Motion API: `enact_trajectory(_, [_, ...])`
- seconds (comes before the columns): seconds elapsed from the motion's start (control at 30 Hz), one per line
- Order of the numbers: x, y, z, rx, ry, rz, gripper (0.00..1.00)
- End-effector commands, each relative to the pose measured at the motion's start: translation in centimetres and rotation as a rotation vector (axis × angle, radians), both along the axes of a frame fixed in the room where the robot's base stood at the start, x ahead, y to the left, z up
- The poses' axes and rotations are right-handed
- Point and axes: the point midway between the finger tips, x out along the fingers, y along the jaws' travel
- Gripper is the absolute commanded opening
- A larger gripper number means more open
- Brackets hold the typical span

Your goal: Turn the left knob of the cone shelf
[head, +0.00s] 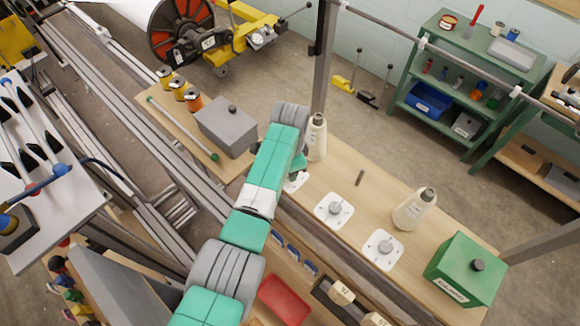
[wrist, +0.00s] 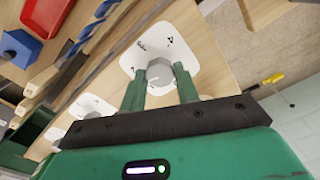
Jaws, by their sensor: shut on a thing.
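The left knob (wrist: 159,71) is a grey round knob on a white plate (wrist: 148,47) with dark marks around it. In the wrist view my gripper (wrist: 158,77) has its two green fingers on either side of the knob, closed on it. In the head view my arm hides most of this knob, and only part of its plate (head: 297,184) shows beside the gripper. The middle knob (head: 335,208) and the right knob (head: 383,249) sit on similar white plates along the wooden shelf (head: 365,210), apart from my gripper.
A cream bottle (head: 317,140) stands close behind my gripper, and another (head: 413,210) stands farther right. A green box (head: 465,270) is at the shelf's right end. A grey box (head: 228,128) is left of my arm. A small dark rod (head: 360,178) lies on the shelf.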

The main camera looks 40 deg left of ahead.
Motion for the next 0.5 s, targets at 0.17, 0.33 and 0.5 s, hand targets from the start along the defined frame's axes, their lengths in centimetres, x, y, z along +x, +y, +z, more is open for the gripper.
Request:
enact_trajectory(0.17, [0.06,0.03,0.2,0.0,-0.001,-0.112,0.08])
enact_trajectory(0.33, [0.06,0.03,0.2,0.0,-0.001,-0.189,0.08])
enact_trajectory(0.5, [0.06,0.03,0.21,0.0,-0.001,-0.234,0.08])
